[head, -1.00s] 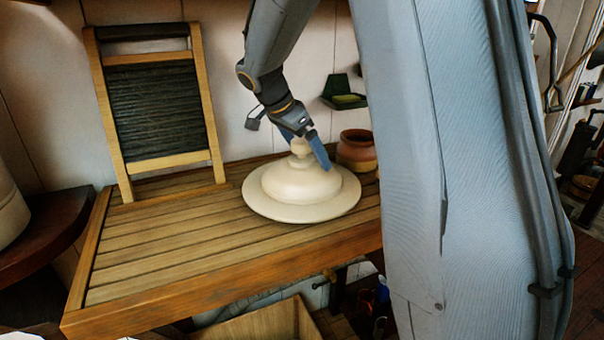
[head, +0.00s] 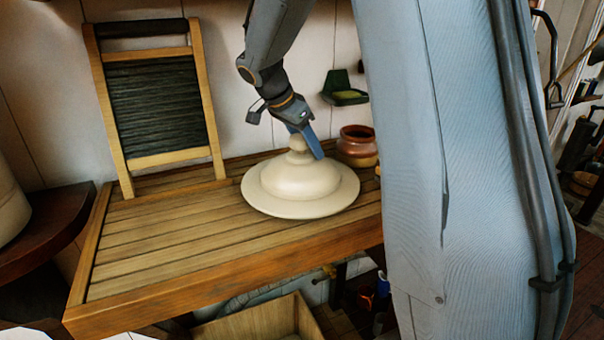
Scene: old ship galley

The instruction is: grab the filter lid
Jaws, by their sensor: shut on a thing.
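The filter lid (head: 300,187) is a cream, wide-brimmed dome with a round knob on top. It is in the middle right of the head view, at the slatted wooden table (head: 150,262). My gripper (head: 305,146) reaches down from above, its blue fingers at the knob, and is shut on it. One finger shows to the right of the knob; the other is mostly hidden. I cannot tell whether the brim touches the slats.
A brown clay pot (head: 357,147) stands close behind the lid on the right. A washboard (head: 160,105) leans on the wall at the back left. A green soap holder (head: 344,90) hangs on the wall. The table's left and front slats are clear. A wooden crate (head: 262,322) is below.

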